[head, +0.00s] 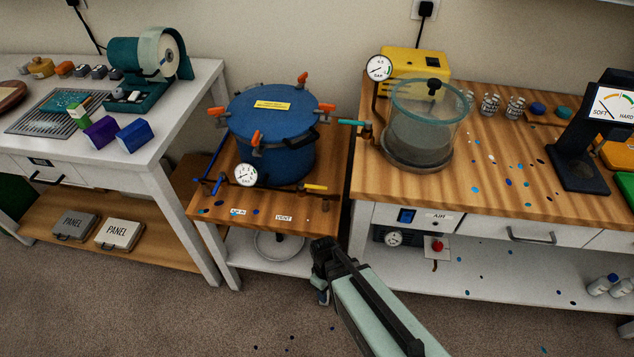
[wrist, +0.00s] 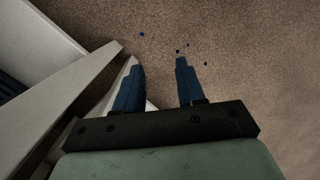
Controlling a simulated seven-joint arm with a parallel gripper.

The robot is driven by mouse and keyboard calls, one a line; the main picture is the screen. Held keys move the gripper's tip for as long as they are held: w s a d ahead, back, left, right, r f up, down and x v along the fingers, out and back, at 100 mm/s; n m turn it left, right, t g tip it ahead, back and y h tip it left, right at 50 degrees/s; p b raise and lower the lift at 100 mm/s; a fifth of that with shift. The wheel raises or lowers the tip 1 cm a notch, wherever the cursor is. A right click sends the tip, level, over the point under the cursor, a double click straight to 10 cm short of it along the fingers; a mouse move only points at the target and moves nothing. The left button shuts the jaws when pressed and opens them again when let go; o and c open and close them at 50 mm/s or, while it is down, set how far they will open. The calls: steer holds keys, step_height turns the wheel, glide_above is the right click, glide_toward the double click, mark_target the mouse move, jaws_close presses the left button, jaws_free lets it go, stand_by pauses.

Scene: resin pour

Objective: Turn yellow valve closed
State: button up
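The yellow valve (head: 315,187) is a small lever at the front right of the pressure pot's wooden stand, just above the VENT label (head: 284,218). Its handle looks roughly level and points to the right. The blue pressure pot (head: 275,135) stands behind it, lid on. My gripper (head: 322,298) hangs low in front of the stand, below and apart from the valve, fingers pointing down. In the wrist view my gripper (wrist: 158,62) has its two blue fingers spread with only carpet between them. The valve is not in the wrist view.
A blue valve lever (head: 217,185) and a pressure gauge (head: 246,174) sit left of the yellow valve. A teal lever (head: 351,122) juts from the right bench beside the clear chamber (head: 426,125). A lower shelf (head: 265,248) lies behind my gripper. The carpet in front is mostly clear.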

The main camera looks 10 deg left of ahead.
steer(key=w+a+r+n+t+y, duration=0.2)
steer(key=w+a+r+n, duration=0.1)
steer(key=a+r, duration=1)
steer(key=w+a+r+n+t+y, duration=0.15)
steer(key=w+a+r+n, duration=0.25)
steer(key=a+r, duration=0.95)
step_height(320, 180, up, 15)
steer(key=h, duration=0.3)
glide_above(317, 186)
steer(key=s, duration=0.3)
steer(key=shift+m+t+y, duration=0.25)
steer(key=shift+m+t, duration=0.05)
steer(key=shift+t, duration=0.15)
steer(key=shift+w+f, duration=0.45)
steer(key=shift+f, duration=1.75)
steer(key=shift+w+f, duration=0.4)
steer(key=shift+f, duration=1.85)
steer(key=shift+w+f, duration=0.45)
steer(key=shift+f, duration=1.75)
steer(key=shift+c, duration=0.5)
jaws_close()
